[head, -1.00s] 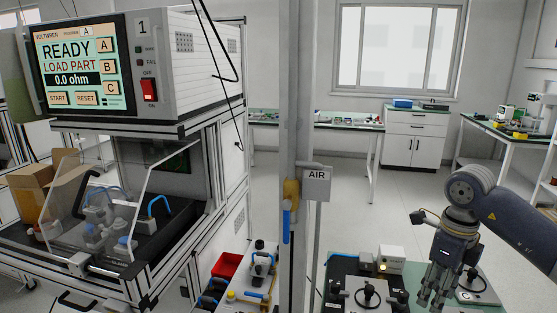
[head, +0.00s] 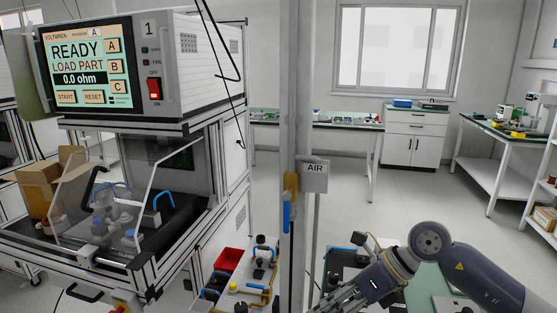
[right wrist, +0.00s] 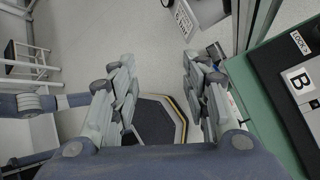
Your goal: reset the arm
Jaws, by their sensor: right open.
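My right arm comes in from the right in the head view. Its gripper (head: 340,300) points down and to the left at the lower edge, in front of the bench with the green top. In the right wrist view the same gripper (right wrist: 160,95) is open and empty, its two fingers apart above the floor, with a dark mat (right wrist: 155,120) below. My left gripper is not in the head view.
The tester (head: 95,65) at left reads "READY LOAD PART". A clear guard (head: 125,205) stands below it. A grey post with an AIR sign (head: 315,177) rises near the middle. A green bench edge (right wrist: 262,115) and black panel (right wrist: 290,80) lie right of the gripper.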

